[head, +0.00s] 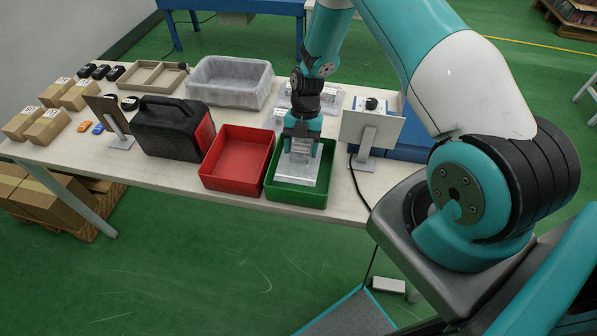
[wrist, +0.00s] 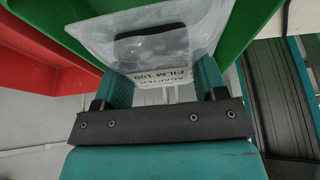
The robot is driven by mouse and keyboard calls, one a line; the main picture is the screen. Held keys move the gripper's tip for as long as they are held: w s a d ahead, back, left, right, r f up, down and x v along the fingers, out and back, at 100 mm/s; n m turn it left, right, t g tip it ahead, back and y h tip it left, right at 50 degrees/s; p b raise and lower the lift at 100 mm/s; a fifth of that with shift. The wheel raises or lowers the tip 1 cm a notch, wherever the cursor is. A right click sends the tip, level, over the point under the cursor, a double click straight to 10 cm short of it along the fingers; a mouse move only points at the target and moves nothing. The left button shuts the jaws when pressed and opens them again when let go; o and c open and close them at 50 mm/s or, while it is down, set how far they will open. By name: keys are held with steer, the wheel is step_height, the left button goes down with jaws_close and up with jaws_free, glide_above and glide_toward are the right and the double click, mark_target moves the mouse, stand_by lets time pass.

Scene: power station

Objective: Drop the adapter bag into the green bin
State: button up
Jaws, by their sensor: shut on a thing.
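The adapter bag (head: 298,167) is a clear plastic bag with a white printed label. In the wrist view the bag (wrist: 152,48) shows a dark item inside and label text reading "ADAPTER". My gripper (head: 301,140) points down over the green bin and is shut on the top of the bag. In the wrist view the fingers (wrist: 163,88) are on either side of the labelled part. The green bin (head: 296,195) stands at the table's front edge, with the bag over or within its opening. I cannot tell whether the bag touches the bin's floor.
A red bin (head: 238,158) stands directly left of the green bin. A black and red case (head: 172,128) is further left. A tablet-like panel on a stand (head: 370,132) is close on the right. A grey translucent tub (head: 230,82) and more clear bags (head: 329,100) are behind.

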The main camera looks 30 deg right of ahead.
steer(key=shift+f, duration=0.1)
steer(key=o, duration=1.1)
steer(key=b+v, duration=0.4)
steer(key=v, duration=1.3)
steer(key=shift+r, duration=0.2)
steer(key=s+a+r+m+t, duration=0.1)
steer(key=s+a+r+m, duration=0.35)
steer(key=a+r, duration=0.3)
steer(key=s+a+r+m+t, duration=0.1)
steer(key=s+a+r+m, duration=0.2)
steer(key=s+a+m, duration=0.4)
steer(key=s+a+r+m+t+y, duration=0.1)
steer(key=s+a+r+m, duration=0.3)
steer(key=s, duration=1.1)
steer(key=a+m, duration=0.3)
steer(key=m, duration=0.1)
steer(key=shift+a+r, duration=0.25)
